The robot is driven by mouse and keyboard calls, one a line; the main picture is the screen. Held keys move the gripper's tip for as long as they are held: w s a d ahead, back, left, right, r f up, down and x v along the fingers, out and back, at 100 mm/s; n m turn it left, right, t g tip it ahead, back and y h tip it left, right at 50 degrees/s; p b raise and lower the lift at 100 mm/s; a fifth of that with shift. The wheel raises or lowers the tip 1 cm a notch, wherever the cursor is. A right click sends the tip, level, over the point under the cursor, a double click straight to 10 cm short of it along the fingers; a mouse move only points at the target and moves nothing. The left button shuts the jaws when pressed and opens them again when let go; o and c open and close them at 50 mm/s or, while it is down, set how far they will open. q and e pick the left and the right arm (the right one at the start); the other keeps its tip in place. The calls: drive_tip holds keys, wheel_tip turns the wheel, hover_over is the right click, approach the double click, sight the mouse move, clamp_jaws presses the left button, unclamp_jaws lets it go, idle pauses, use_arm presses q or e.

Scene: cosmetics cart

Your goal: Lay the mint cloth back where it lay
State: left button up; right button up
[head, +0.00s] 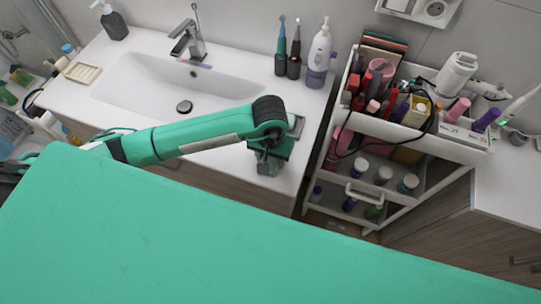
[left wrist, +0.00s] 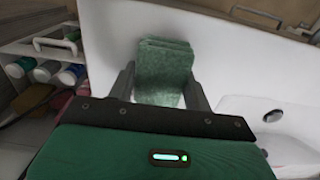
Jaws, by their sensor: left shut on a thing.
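The mint cloth (left wrist: 165,66) shows in the left wrist view as a folded, dull green pad. My left gripper (left wrist: 162,88) is shut on it, with one finger on each side. In the head view my left gripper (head: 268,163) points down over the right part of the white counter, near its front edge. There the cloth is largely hidden by the gripper. Whether the cloth touches the counter cannot be told. My right gripper is not in view.
The sink basin (head: 180,85) lies left of the gripper. Two toothbrushes (head: 287,60) and a white-purple bottle (head: 319,55) stand behind it. A loaded white cart (head: 440,150) stands to the right.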

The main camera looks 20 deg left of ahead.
sight(270, 158)
use_arm(q)
drive_tip(key=o, duration=0.9)
drive_tip(key=shift+r+p, duration=0.2)
drive_tip(key=shift+p, duration=0.15)
drive_tip(key=shift+r+b, duration=0.25)
drive_tip(key=shift+b, duration=0.05)
drive_tip(key=shift+s+r+b, duration=0.1)
drive_tip(key=shift+r+b, duration=1.8)
drive_tip(key=shift+r, duration=3.8)
drive_tip(key=shift+f, duration=0.1)
